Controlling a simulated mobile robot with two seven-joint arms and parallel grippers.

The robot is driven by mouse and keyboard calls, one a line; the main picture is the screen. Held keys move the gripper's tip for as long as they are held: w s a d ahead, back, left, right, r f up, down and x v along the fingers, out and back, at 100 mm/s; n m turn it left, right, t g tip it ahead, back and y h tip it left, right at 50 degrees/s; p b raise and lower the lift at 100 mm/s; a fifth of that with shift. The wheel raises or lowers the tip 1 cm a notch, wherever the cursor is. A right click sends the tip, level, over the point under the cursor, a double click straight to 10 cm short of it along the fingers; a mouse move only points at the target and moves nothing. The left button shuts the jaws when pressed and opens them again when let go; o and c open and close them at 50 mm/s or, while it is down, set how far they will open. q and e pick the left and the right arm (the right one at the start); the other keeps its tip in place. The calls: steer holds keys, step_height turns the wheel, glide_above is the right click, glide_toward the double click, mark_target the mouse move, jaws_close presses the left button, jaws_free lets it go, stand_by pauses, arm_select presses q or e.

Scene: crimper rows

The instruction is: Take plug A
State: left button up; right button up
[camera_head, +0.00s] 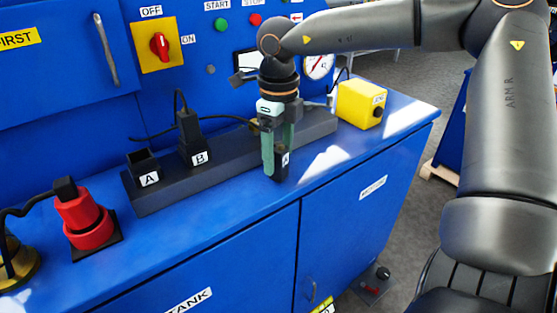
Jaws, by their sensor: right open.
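Plug A (282,171) is a small dark block with a white A label. It stands at the front of the blue counter, in front of the long dark rail. My right gripper (275,158) comes down over it from above, its green fingers open and around the plug's upper part. The fingers partly hide the plug; I cannot tell whether they touch it. The socket labelled A (148,178) at the rail's left end looks empty. My left gripper is not in view.
A dark plug stands in socket B (197,155), a cable running from it. A red plug (80,220) stands at the left, a yellow box (360,104) at the right. The blue panel with a red switch (159,46) rises behind. The counter's front edge is close to plug A.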

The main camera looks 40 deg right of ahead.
steer(key=shift+f, duration=0.45)
steer(key=shift+c, duration=0.2)
jaws_close()
